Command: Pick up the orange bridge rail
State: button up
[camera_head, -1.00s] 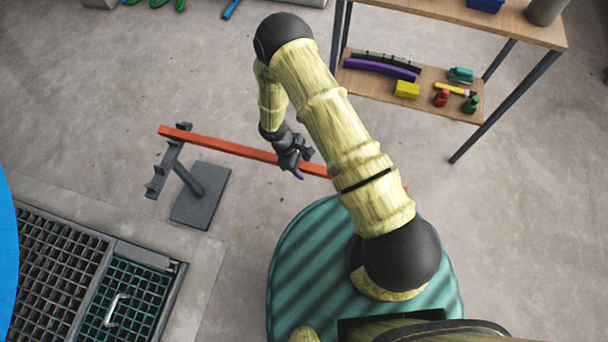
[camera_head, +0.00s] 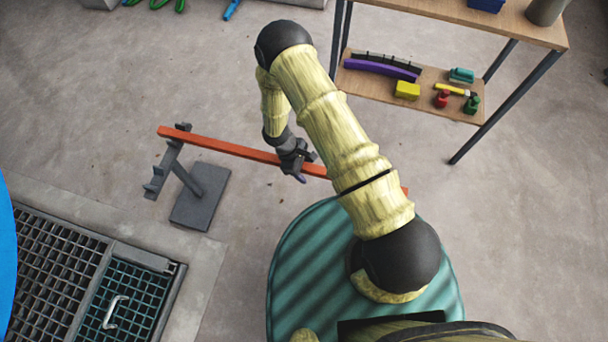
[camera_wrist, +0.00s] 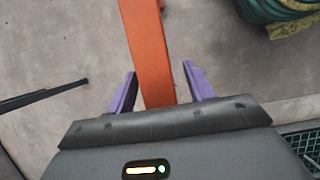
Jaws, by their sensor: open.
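The orange bridge rail (camera_head: 225,147) is a long straight bar. Its left end rests on a grey stand (camera_head: 190,190) with hooked arms. My arm hides part of its right side, and a short piece shows past the arm. My gripper (camera_head: 300,172) is at the rail's middle. In the wrist view the orange rail (camera_wrist: 147,50) runs down between the two purple fingers of my gripper (camera_wrist: 158,88). The fingers are open, one on each side, with a gap to the rail on both sides. I cannot tell how far down the fingers reach beside it.
A wooden shelf unit (camera_head: 440,15) stands at upper right; its lower shelf holds a purple bar (camera_head: 380,68), a yellow block (camera_head: 407,90) and small items. A floor grate (camera_head: 50,260) lies at lower left, beside a blue curved surface (camera_head: 5,250). Floor around the stand is clear.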

jog(key=shift+f, duration=0.2)
dwell(0.3)
grip_shut()
dwell(1.3)
